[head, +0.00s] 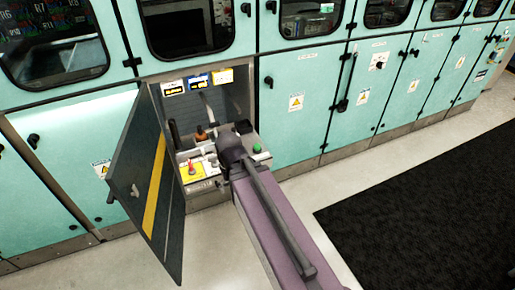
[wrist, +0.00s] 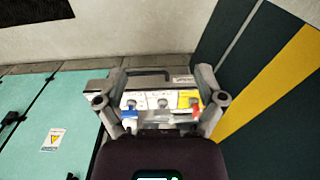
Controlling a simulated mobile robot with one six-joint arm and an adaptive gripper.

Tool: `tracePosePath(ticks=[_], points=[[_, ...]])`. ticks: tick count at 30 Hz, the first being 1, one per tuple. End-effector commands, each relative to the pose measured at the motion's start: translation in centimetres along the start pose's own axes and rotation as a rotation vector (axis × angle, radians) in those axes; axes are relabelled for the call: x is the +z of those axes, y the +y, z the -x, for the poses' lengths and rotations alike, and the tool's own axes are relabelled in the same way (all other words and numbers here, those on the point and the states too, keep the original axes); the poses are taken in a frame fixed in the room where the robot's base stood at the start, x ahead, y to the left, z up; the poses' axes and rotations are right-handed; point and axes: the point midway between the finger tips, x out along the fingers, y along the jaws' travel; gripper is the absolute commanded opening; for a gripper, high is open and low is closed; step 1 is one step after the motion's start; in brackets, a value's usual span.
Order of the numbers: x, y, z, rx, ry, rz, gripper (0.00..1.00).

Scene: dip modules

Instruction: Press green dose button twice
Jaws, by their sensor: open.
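The green button (head: 257,149) is a small dome at the right side of the control panel (head: 211,163), inside an open cabinet bay. My gripper (head: 229,150) is over the panel in the head view, to the left of the green button. In the wrist view my gripper (wrist: 162,92) has its fingers spread apart with nothing held, and the panel (wrist: 162,95) shows between them. I cannot make out the green button in the wrist view. Contact between the fingers and the panel cannot be told.
An open dark door with a yellow stripe (head: 155,190) stands left of the bay; it is at the right in the wrist view (wrist: 270,85). A red knob (head: 191,168) sits on a yellow plate. Teal cabinets (head: 300,110) flank the bay. A dark mat (head: 430,200) lies right.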

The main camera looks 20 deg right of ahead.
Motion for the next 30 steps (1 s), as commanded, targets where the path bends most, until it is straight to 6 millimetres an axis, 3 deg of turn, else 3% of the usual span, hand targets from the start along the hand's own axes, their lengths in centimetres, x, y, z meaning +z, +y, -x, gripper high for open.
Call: tracePosePath(ticks=[1,6,7,30], points=[[0.0,0.0,0.0,0.0,0.0,0.0,0.55],[0.0,0.0,0.0,0.0,0.0,0.0,0.05],[0.0,0.0,0.0,0.0,0.0,0.0,0.0],[0.0,0.0,0.0,0.0,0.0,0.0,0.0]])
